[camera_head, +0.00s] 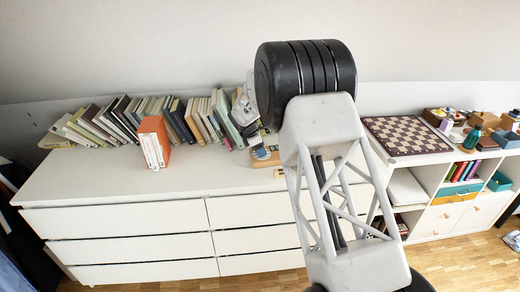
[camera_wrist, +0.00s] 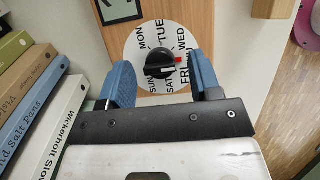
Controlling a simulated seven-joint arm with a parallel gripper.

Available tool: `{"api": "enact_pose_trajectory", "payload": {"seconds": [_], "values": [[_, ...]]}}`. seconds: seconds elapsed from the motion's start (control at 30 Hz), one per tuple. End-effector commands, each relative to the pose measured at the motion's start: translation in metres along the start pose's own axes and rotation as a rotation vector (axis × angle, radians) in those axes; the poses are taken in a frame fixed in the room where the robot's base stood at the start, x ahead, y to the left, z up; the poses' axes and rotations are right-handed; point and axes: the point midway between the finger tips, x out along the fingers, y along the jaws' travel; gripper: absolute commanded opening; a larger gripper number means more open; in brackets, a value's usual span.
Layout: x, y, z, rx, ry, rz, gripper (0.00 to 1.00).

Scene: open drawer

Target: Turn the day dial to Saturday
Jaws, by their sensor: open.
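The day dial (camera_wrist: 135,65) is a white disc on a wooden board, with day names around a black knob (camera_wrist: 160,64). A red mark on the knob's right side points between WED and the lettering that reads like FRI. SAT and SUN are on the side nearest my gripper. My gripper (camera_wrist: 163,72) is open, with one blue finger left of the knob and one right of it. I cannot tell whether either finger touches the knob. In the head view, the wooden board (camera_head: 265,161) shows on the dresser, and my arm hides much of the area.
Leaning books (camera_head: 110,118) line the back of the white dresser (camera_head: 90,187), and an orange book (camera_head: 152,137) stands forward. Books (camera_wrist: 45,110) also stand close left of my gripper. A chessboard (camera_head: 405,134) lies on the right-hand unit. The dresser's front left top is clear.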

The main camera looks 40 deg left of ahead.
Motion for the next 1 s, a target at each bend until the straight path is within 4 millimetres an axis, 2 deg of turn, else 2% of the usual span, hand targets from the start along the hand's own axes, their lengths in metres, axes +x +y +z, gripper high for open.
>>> {"api": "enact_pose_trajectory", "payload": {"seconds": [0.27,0.5,0.6,1.0], "values": [[0.0005,0.0001,0.0,0.0,0.0,0.0,0.56],[0.0004,0.0002,-0.0001,0.0,0.0,0.0,0.2],[0.0004,0.0002,-0.0001,0.0,0.0,0.0,0.09],[-0.0001,0.0011,0.0002,0.056,0.0,-0.022,0.09]]}}
